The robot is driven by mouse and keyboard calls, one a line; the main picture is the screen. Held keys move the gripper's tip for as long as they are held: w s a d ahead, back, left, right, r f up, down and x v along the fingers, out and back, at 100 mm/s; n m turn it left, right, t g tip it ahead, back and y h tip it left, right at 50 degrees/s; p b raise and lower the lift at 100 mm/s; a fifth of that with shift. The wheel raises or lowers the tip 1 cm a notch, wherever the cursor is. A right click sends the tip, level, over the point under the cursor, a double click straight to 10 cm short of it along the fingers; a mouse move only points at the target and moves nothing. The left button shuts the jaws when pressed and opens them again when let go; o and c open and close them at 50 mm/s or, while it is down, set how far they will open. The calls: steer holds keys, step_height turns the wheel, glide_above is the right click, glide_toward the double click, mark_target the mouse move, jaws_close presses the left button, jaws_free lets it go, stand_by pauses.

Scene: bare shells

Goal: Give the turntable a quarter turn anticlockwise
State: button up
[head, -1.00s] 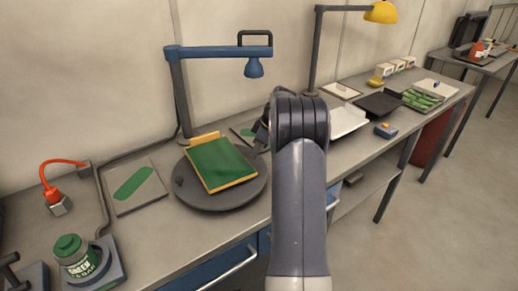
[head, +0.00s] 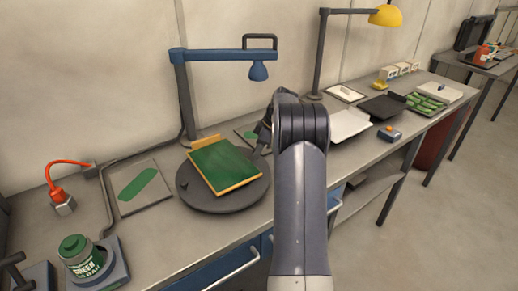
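The turntable (head: 223,205) is a dark grey round disc on the bench, left of my arm. A green panel with yellow-orange edges (head: 225,165) lies on it, set at an angle, with a raised yellow strip at its back edge. A small dark knob (head: 184,185) stands near the disc's left rim. My gripper (head: 262,143) is at the disc's back right edge, partly hidden behind my own arm. I cannot tell whether it touches the disc or whether its fingers are open.
A blue overhead arm with a hanging lamp-like head (head: 258,71) stands behind the turntable. A grey plate with a green patch (head: 140,188) lies to the left, and a green-labelled jar (head: 82,258) at front left. White (head: 350,124) and black (head: 382,107) trays lie to the right.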

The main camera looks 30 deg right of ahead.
steer(key=shift+o, duration=1.4)
steer(key=v, duration=1)
steer(key=shift+s+r, duration=0.15)
steer(key=shift+r, duration=0.2)
steer(key=shift+d, duration=0.15)
steer(key=x, duration=1.1)
steer(key=shift+s+r, duration=0.1)
steer(key=shift+s, duration=0.1)
